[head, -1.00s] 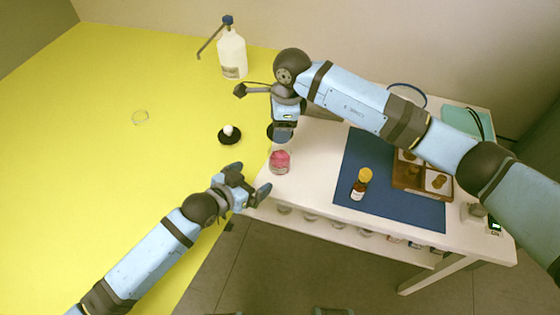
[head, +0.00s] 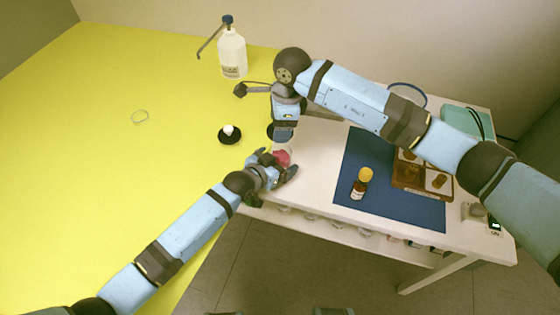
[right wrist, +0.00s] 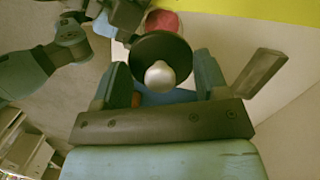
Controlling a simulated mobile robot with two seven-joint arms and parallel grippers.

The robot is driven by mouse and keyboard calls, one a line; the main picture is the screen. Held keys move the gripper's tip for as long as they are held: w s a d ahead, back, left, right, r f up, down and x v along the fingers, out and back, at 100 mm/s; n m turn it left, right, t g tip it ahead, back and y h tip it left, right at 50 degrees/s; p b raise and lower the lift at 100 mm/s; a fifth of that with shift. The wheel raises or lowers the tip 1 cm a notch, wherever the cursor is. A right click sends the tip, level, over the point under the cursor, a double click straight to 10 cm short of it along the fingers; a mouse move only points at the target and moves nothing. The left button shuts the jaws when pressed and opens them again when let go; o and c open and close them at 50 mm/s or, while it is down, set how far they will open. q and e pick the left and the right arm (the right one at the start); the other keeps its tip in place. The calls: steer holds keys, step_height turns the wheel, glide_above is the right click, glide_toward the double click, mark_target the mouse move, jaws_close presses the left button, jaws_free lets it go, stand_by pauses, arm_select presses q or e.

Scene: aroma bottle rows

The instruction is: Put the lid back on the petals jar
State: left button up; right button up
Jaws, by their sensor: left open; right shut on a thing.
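The petals jar (head: 283,157), clear with pink petals, stands at the left end of the white table. My left gripper (head: 275,164) is open at the jar, with its fingers around the jar's lower part; contact is unclear. My right gripper (head: 282,130) points down above the jar, shut on the dark round lid (head: 270,132). In the right wrist view the lid (right wrist: 160,47) shows its pale knob between the fingers. The pink petals (right wrist: 162,20) show just beyond the lid's edge, so lid and jar look apart. The gap's height is hard to tell.
A yellow-capped bottle (head: 361,184) stands on the blue mat (head: 400,208), beside a wooden tray (head: 408,186).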

arm_select(q)
steer(key=c, duration=1.4)
steer(key=shift+o, duration=0.2)
arm_select(e)
glide_above(280, 158)
steer(key=shift+w+f, duration=0.1)
steer(key=shift+f, duration=2.35)
steer(key=shift+f, duration=0.75)
arm_select(q)
steer(key=shift+d, duration=0.1)
arm_select(e)
steer(key=shift+f, duration=0.2)
